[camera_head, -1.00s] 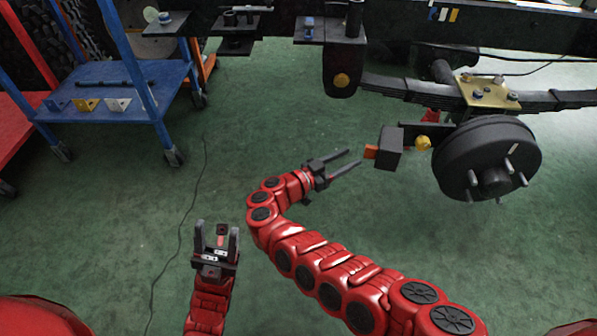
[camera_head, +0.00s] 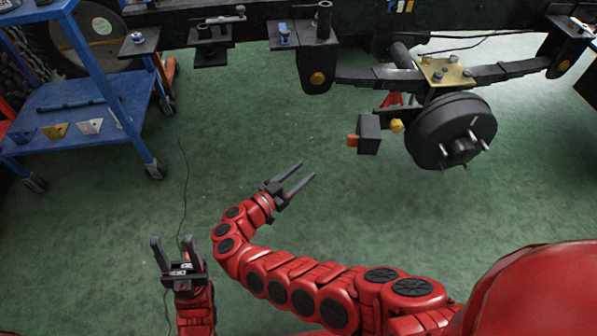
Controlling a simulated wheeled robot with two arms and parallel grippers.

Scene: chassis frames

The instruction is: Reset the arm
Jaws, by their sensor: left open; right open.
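My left gripper (camera_head: 172,241) is at the lower left, with its two dark fingers pointing up and apart. It is open and empty. My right gripper (camera_head: 304,172) is near the middle of the view, at the end of the bent red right arm. Its two long fingers point to the upper right with a gap between them, open and empty. Both grippers are over the green floor and touch nothing. The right gripper is to the left of and below a dark block with an orange end (camera_head: 368,134) beside the wheel hub.
The dark chassis beam (camera_head: 260,14) crosses the top. A wheel hub (camera_head: 450,132) and leaf spring (camera_head: 370,77) hang at the right. A blue cart (camera_head: 75,105) with small brackets stands at the upper left. A cable (camera_head: 184,195) lies on the floor. The middle floor is clear.

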